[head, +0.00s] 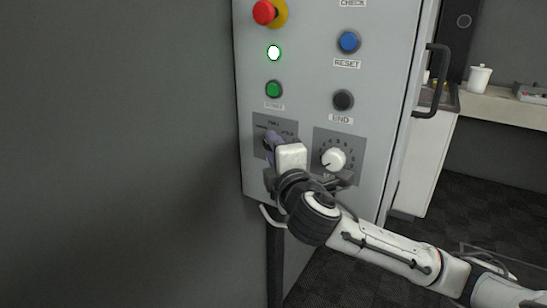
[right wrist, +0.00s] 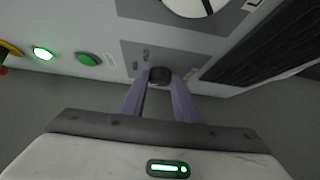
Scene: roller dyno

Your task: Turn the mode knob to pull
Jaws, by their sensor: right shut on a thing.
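The mode knob (right wrist: 160,75) is a small dark knob on a grey plate (right wrist: 132,56), on the lower left of the grey control cabinet (head: 310,75). My right gripper (head: 270,142) reaches the plate in the head view and hides most of the knob there. In the right wrist view, the purple fingers of my right gripper (right wrist: 160,82) are shut on the knob, one on each side. The plate's lettering is too small or covered to read surely, so the knob's setting cannot be told. My left gripper is in neither view.
A white numbered dial (head: 333,160) sits just right of the mode knob. Above are a green button (head: 273,89), a black END button (head: 343,100), a blue RESET button (head: 348,42) and a red emergency knob (head: 264,12). A black handle (head: 437,80) sticks out at right.

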